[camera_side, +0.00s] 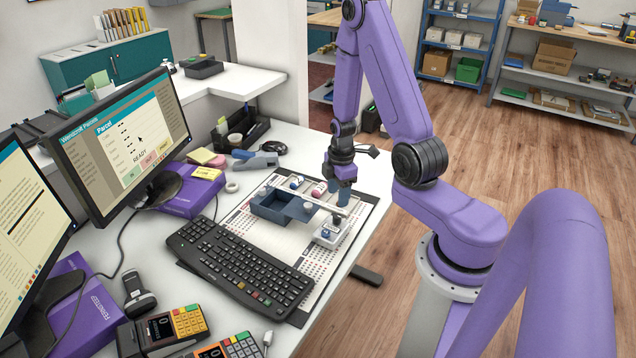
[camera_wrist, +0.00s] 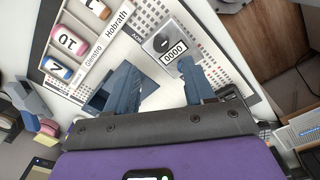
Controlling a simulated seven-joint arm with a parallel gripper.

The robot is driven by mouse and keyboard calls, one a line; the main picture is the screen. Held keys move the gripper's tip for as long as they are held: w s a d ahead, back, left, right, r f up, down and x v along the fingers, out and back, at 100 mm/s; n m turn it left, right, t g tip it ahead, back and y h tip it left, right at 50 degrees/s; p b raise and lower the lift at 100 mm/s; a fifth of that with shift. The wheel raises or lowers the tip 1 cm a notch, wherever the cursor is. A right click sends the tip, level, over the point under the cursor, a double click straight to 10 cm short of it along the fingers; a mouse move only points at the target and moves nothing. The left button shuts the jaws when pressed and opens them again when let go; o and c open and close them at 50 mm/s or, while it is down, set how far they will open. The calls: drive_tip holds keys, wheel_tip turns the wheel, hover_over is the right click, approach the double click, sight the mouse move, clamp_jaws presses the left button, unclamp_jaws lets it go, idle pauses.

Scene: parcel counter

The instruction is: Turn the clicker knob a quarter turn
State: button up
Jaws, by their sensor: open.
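The clicker is a small grey box with a "0000" counter window. It stands on the printed sheet in the side view (camera_side: 328,238) and shows ahead of my fingertips in the wrist view (camera_wrist: 172,46). Its round knob (camera_wrist: 160,43) is on the top face, with a dark mark. My gripper (camera_side: 339,200) points down just behind the clicker in the side view. In the wrist view my gripper (camera_wrist: 157,68) is open, with its blue-grey fingers wide apart. Nothing shows between them, and the knob lies beyond the tips.
A dark blue tray (camera_side: 268,212) and a rack of stamps (camera_wrist: 55,48) with name labels stand beside the clicker. A black keyboard (camera_side: 240,265) lies in front of them. Monitors (camera_side: 130,140) stand at the left. The counter edge is to the right of the sheet.

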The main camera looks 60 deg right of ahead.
wheel_tip(320, 180, up, 9)
drive_tip(key=s+a+r, duration=0.2)
drive_tip(key=a+r, duration=0.1)
drive_tip(key=a, duration=0.6)
drive_tip(key=s+a+r, duration=0.2)
drive_tip(key=a+r, duration=0.1)
drive_tip(key=a, duration=0.6)
drive_tip(key=shift+s+r+n, duration=0.15)
drive_tip(key=shift+r+n, duration=0.2)
drive_tip(key=shift+n, duration=0.05)
idle(0.6)
